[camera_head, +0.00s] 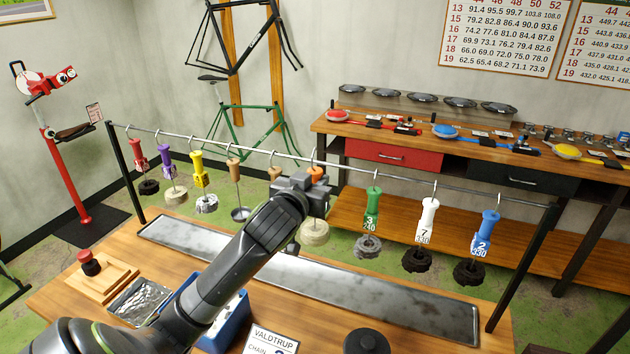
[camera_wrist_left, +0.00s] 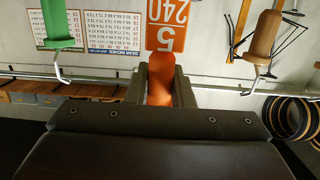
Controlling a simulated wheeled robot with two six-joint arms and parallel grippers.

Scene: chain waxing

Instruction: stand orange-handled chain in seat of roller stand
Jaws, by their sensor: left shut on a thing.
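The orange handle (camera_head: 316,171) is at the hanging rail, mostly hidden behind my left gripper (camera_head: 312,182). In the left wrist view the orange handle (camera_wrist_left: 159,85) sits between the two fingers of my left gripper (camera_wrist_left: 160,78), which is shut on it. Its orange tag (camera_wrist_left: 168,25) reads 5 and 240. A pale coiled chain (camera_head: 314,232) hangs just below the gripper and appears to belong to this handle. Whether its hook still touches the rail is hidden. I cannot identify the roller stand with certainty. My right gripper is not in view.
Chains with red, purple, yellow and brown handles hang left of the gripper; green (camera_head: 372,203), white (camera_head: 428,215) and blue ones hang right. Below lie a long metal tray (camera_head: 400,297), blue box (camera_head: 235,322), wooden block (camera_head: 103,284) with a red-topped piece, and black cylinder (camera_head: 367,342).

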